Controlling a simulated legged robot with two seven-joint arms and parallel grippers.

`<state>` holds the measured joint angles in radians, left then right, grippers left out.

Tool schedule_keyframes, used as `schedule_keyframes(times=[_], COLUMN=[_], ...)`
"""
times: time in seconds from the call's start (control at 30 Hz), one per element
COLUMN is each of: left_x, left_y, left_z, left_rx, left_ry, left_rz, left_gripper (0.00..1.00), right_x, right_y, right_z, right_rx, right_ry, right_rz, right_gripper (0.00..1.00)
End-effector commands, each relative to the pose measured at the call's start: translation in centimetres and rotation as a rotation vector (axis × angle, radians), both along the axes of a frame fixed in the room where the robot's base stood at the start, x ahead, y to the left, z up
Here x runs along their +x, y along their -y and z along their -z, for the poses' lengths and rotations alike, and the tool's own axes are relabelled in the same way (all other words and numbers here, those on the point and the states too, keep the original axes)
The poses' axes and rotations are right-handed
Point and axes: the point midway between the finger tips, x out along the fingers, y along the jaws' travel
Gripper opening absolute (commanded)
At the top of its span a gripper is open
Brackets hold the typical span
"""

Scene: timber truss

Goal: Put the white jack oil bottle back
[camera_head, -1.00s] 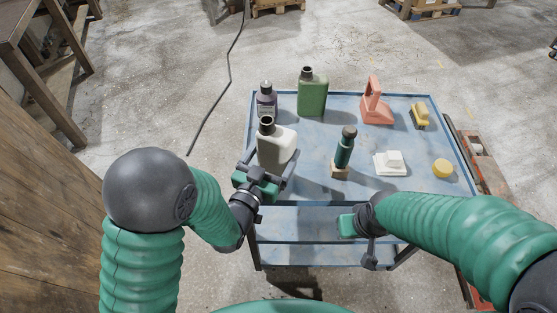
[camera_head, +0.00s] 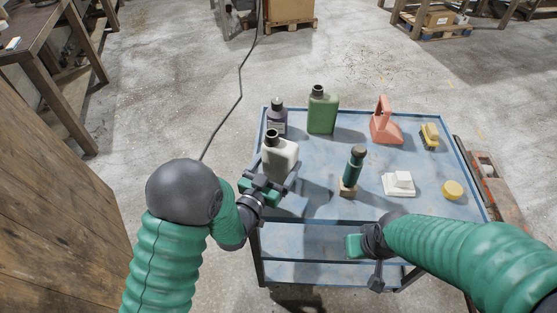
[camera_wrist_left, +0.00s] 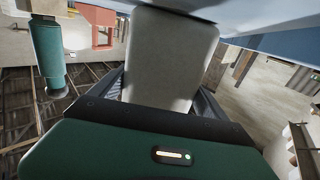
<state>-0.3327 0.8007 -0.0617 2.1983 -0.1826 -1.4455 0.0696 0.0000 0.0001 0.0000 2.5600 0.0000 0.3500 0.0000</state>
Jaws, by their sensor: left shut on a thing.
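The white jack oil bottle (camera_head: 281,158) has a black cap and stands upright at the left front part of the blue cart top. My left gripper (camera_head: 266,186) is shut on its lower body. In the left wrist view the bottle's pale body (camera_wrist_left: 170,60) fills the space between the fingers. I cannot tell whether its base touches the cart. My right gripper (camera_head: 374,262) is low in front of the cart, apart from the objects; its fingers are too unclear to tell open from shut.
The blue cart (camera_head: 330,205) also holds a dark bottle (camera_head: 277,121), a green canister (camera_head: 322,114), an orange tool (camera_head: 385,126), a yellow brush (camera_head: 430,136), a green-handled tool (camera_head: 353,170), a white block (camera_head: 398,184) and a yellow disc (camera_head: 452,190). Free surface lies around the cart's middle.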

Motion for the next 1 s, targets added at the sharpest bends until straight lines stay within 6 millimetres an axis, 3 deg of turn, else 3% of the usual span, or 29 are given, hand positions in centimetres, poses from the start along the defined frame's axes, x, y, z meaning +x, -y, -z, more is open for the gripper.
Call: schedule_keyframes(times=[0.07, 0.1, 0.2, 0.53, 0.87, 1.0], left_x=[0.0, 0.0, 0.0, -0.5, -7.7, -9.8], left_y=[0.0, 0.0, 0.0, -0.3, -4.0, -5.1], left_z=[0.2, 0.3, 0.2, 0.1, 0.3, -0.3], left_rx=[-0.001, 0.000, 0.000, 0.001, 0.002, 0.003], left_ry=[0.002, 0.000, -0.001, -0.002, -0.004, -0.008], left_rz=[0.000, 0.000, 0.000, -0.001, -0.002, -0.001], left_gripper=[0.13, 0.87, 1.00, 1.00, 1.00, 1.00], right_x=[0.0, 0.0, 0.0, 0.0, 0.0, 0.0], right_y=[0.0, 0.0, 0.0, 0.0, 0.0, 0.0], right_z=[0.3, 0.3, 0.2, 0.0, 0.9, -1.6], right_rx=[0.000, 0.000, 0.000, 0.000, 0.000, 0.000], right_ry=[0.000, 0.000, 0.000, 0.000, 0.000, 0.000], right_rz=[0.000, 0.000, 0.000, 0.000, 0.000, 0.000], right_gripper=[0.36, 0.36, 0.36, 0.36, 0.36, 0.36])
